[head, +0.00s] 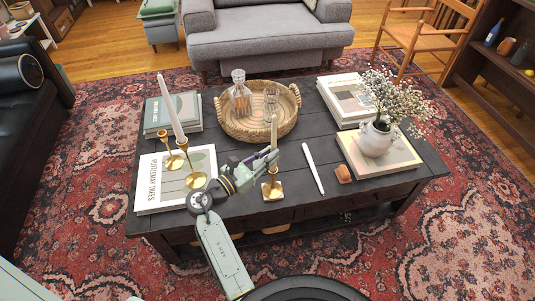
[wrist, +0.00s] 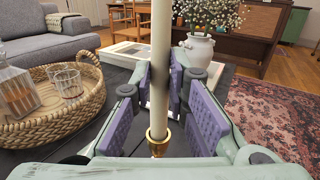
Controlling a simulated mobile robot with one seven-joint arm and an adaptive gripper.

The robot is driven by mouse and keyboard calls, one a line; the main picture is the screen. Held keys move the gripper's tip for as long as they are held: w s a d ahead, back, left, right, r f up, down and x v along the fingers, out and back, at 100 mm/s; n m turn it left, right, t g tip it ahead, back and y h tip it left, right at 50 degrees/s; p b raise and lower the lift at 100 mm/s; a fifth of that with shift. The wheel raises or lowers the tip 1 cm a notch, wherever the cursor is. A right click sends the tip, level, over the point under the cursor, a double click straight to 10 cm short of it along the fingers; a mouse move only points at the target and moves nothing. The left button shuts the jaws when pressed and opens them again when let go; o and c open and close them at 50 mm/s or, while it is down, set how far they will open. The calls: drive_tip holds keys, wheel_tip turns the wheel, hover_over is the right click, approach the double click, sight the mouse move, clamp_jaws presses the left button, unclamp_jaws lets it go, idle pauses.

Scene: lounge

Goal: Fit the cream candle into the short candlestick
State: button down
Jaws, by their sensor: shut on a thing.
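The cream candle (wrist: 161,50) stands upright between the purple pads of my gripper (wrist: 160,95) in the wrist view. My gripper is shut on it. The candle's lower end meets the brass cup of the short candlestick (wrist: 158,147) and appears to sit in its mouth; how deep cannot be told. In the head view the candle (head: 274,132) rises above my gripper (head: 268,160).
Brass candlesticks (head: 194,179), one with a tall pale candle (head: 171,108), stand left. A wicker tray (head: 228,127) with decanter and glasses is behind. A flower vase (head: 376,139) stands on books at right.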

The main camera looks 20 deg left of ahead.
drive_tip(key=shift+f, duration=0.2)
drive_tip(key=c, duration=1.5)
unclamp_jaws()
drive_tip(key=p+v, duration=0.2)
drive_tip(key=v, duration=0.4)
